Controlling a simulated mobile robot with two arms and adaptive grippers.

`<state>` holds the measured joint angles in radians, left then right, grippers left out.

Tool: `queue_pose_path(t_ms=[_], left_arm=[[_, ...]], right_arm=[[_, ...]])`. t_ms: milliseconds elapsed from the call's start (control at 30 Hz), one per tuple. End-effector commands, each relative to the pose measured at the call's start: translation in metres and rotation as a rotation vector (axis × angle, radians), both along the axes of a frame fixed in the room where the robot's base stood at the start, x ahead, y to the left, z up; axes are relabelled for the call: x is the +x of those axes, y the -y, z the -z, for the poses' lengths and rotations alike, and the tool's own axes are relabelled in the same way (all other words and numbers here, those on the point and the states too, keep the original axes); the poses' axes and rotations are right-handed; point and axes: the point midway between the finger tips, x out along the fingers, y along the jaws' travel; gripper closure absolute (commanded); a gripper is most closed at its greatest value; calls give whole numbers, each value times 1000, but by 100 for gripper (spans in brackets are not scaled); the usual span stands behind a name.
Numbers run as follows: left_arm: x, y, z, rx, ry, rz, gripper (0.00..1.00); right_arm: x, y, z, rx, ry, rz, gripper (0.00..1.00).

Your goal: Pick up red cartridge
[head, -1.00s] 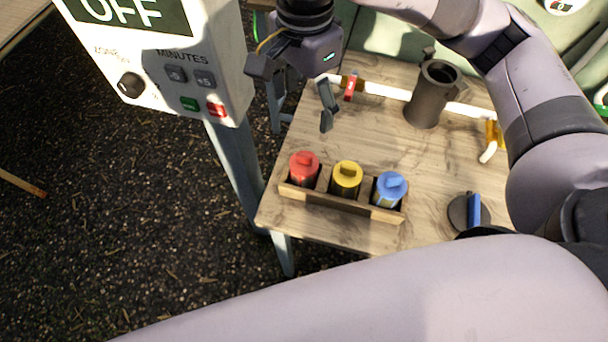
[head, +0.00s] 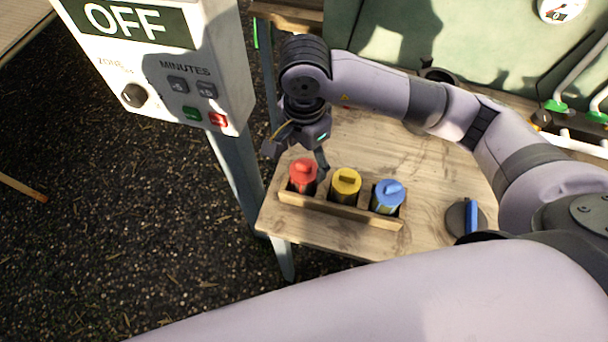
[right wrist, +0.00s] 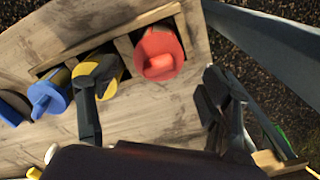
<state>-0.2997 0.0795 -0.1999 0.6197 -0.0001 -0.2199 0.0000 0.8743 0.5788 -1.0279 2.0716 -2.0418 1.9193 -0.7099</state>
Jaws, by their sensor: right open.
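The red cartridge (head: 303,172) stands upright in the left compartment of a wooden rack (head: 338,209) in the head view. In the right wrist view the red cartridge (right wrist: 159,54) is seen from above, its cap showing. My right gripper (head: 297,156) is open and empty, just above and behind the red cartridge. In the right wrist view the fingers of my right gripper (right wrist: 150,82) are spread to either side of the cartridge, apart from it; one finger overlaps the yellow cartridge. My left gripper is not in view.
The yellow cartridge (head: 345,185) and blue cartridge (head: 388,196) stand in the same rack. A dark disc with a blue handle (head: 470,216) lies to the right. A control box reading OFF (head: 165,65) stands left of the table (head: 400,160).

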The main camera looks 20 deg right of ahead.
Motion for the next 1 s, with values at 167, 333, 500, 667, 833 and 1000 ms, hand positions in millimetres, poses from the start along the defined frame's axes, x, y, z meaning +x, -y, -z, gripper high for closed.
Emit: queue_pose_path(t_ms=[167, 333, 500, 667, 833, 1000], left_arm=[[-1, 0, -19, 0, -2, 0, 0], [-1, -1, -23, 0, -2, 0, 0], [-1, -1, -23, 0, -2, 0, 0], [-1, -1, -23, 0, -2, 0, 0], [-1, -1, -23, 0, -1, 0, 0], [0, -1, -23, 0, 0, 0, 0]], right_arm=[[-6, -2, 21, -2, -9, 2, 28], [-5, -2, 44, -1, -4, 2, 28], [-4, -2, 49, 0, -1, -1, 28], [-4, -2, 49, 0, -1, 0, 30], [-4, -2, 49, 1, -1, 0, 42], [-4, -3, 49, 1, -1, 0, 53]])
